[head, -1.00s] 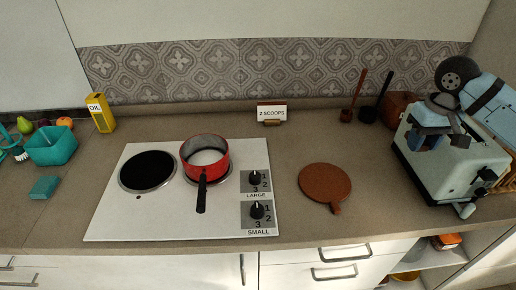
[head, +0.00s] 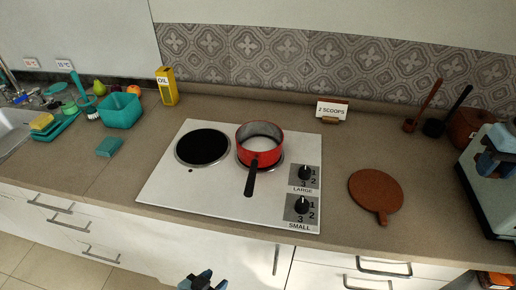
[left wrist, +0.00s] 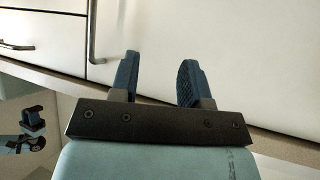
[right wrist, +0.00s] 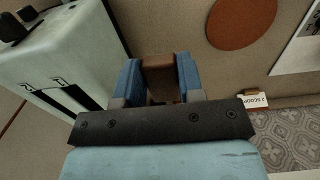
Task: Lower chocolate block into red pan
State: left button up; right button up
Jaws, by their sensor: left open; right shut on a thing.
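The red pan (head: 259,150) sits on the right-hand burner of the white stove, its black handle pointing to the front. Something white lies inside it. My right gripper (right wrist: 160,85) is shut on a brown chocolate block (right wrist: 158,72), seen between its blue fingers in the right wrist view. My left gripper (head: 203,279) is open and empty at the bottom edge of the head view, in front of the counter. The left wrist view shows its two fingers (left wrist: 160,80) apart, with cabinet fronts beyond.
A pale appliance (head: 487,165) stands at the right; in the right wrist view it (right wrist: 50,60) is close beside my right gripper. A round brown board (head: 376,190) lies right of the stove (head: 165,196). A sign (head: 331,111) stands behind. A teal tub (head: 121,110) is left.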

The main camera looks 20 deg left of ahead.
jog(key=shift+a+r+p, duration=0.2)
jog(key=shift+a+p, duration=0.05)
jog(key=shift+p, duration=0.1)
pick_arm(q)
notch_tip(320, 180, up, 16)
jog(key=a+f+p, duration=0.1)
jog(key=a+p, duration=0.1)
jog(key=p, duration=1.4)
notch_tip(320, 180, down, 6)
jog(key=d+b, duration=0.2)
jog(key=b, duration=0.6)
jog(key=shift+f, duration=0.25)
pick_arm(e)
jog(key=w+a+f, duration=0.1)
jog(key=w+a, duration=0.2)
jog(key=a, duration=1.4)
jog(key=w+a+f, duration=0.2)
jog(key=w+a, duration=0.1)
jog(key=a, duration=1.5)
jog(key=w+a+f, duration=0.2)
jog(key=w+a, duration=0.2)
jog(key=a, duration=1.4)
jog(key=shift+s, duration=0.1)
